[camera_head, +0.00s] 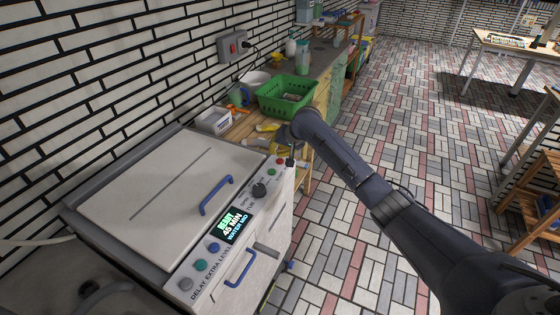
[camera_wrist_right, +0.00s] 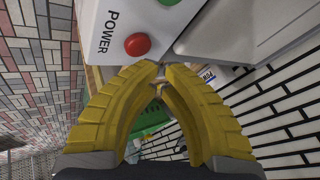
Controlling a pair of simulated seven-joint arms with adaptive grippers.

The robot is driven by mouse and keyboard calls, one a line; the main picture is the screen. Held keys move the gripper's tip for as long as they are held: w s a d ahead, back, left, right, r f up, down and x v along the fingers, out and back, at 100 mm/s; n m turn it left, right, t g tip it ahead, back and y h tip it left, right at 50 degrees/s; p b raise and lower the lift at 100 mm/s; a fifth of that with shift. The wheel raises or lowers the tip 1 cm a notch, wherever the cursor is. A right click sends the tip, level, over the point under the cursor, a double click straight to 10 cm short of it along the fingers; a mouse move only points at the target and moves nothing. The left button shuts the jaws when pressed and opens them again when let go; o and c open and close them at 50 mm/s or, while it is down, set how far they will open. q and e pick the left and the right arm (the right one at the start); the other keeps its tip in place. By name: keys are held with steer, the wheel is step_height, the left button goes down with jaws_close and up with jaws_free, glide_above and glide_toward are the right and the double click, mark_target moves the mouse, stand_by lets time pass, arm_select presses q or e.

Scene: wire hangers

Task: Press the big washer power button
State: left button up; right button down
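The big washer (camera_head: 160,185) is a white top-loading machine against the brick wall. Its sloped front panel holds a lit display (camera_head: 234,226), a dark knob and coloured buttons. The red power button (camera_wrist_right: 137,44) is in the right wrist view, beside the word POWER; in the head view it is a small red dot (camera_head: 280,161) at the panel's far end. My right gripper (camera_head: 291,156) is over that end of the panel. Its yellow fingers (camera_wrist_right: 164,70) meet at the tips with nothing between them, apart from the button in the picture. Contact is not seen. My left gripper is not in view.
A green button (camera_wrist_right: 169,2) is near the red one. Blue handles (camera_head: 217,195) stick out from the washer. Beyond it, a counter holds a green basket (camera_head: 285,95) and a white box (camera_head: 214,121). The tiled floor (camera_head: 400,130) to the right is mostly clear.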

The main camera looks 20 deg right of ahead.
steer(key=shift+r, duration=0.1)
steer(key=shift+r, duration=2.4)
steer(key=shift+f, duration=0.1)
